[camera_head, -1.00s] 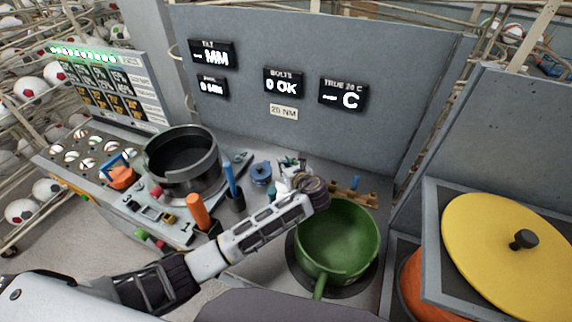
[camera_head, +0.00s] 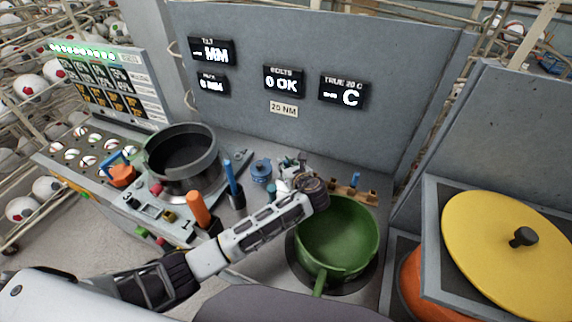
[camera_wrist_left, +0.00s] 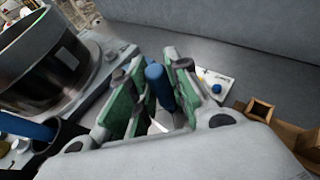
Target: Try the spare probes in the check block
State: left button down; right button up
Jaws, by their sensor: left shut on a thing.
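My left gripper (camera_head: 286,172) is over the bench, behind the green pan; its fingers are small and partly hidden by my wrist in the head view. In the left wrist view its green-padded fingers (camera_wrist_left: 154,95) are shut on a blue probe (camera_wrist_left: 158,84) that stands up between them. The probe's lower end is hidden. A wooden block (camera_head: 343,192) with a blue-topped piece in it (camera_head: 357,181) stands to the right of the gripper. In the left wrist view the block (camera_wrist_left: 262,111) shows a square opening. I cannot tell which part is the check block. My right gripper is out of view.
A green pan (camera_head: 338,232) stands in front of the block. A dark pot (camera_head: 183,160), an orange handle (camera_head: 198,208) and a blue-handled tool (camera_head: 230,178) in a cup are to the left. A blue spool (camera_head: 261,170) is near the panel. The TRUE 20 C display (camera_head: 343,91) reads dashes.

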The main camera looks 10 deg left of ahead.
pick_arm(q)
jog(key=shift+f, duration=1)
dwell(0.4)
jog(key=c, duration=1.3)
grip_release()
jog(key=shift+o, duration=0.2)
jog(key=shift+r, duration=5)
jog(key=shift+s+f, duration=0.1)
jog(key=shift+s, duration=0.05)
